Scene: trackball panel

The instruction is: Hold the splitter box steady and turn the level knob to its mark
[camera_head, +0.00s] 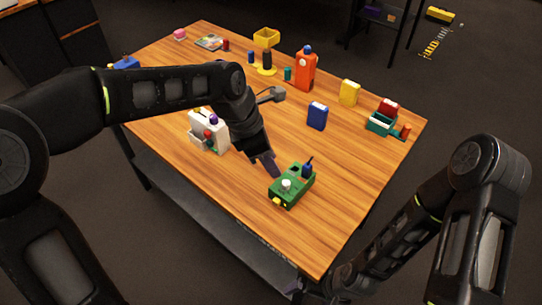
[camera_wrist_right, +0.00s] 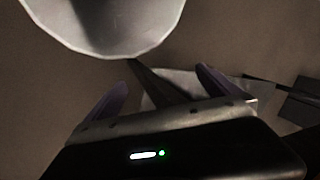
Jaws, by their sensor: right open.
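The splitter box appears to be the green box (camera_head: 291,195) near the table's front edge in the head view. On its top are a pale round knob (camera_head: 286,184) and a dark blue upright part (camera_head: 307,169); a small yellow part is at its front corner. The level mark is too small to make out. My left gripper (camera_head: 270,164) points down just behind and left of the box, seemingly apart from it; its finger gap does not show clearly. My right gripper (camera_wrist_right: 160,92) is open and empty; in the head view it is low, beyond the table's front edge.
Bare wood lies right of the green box.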

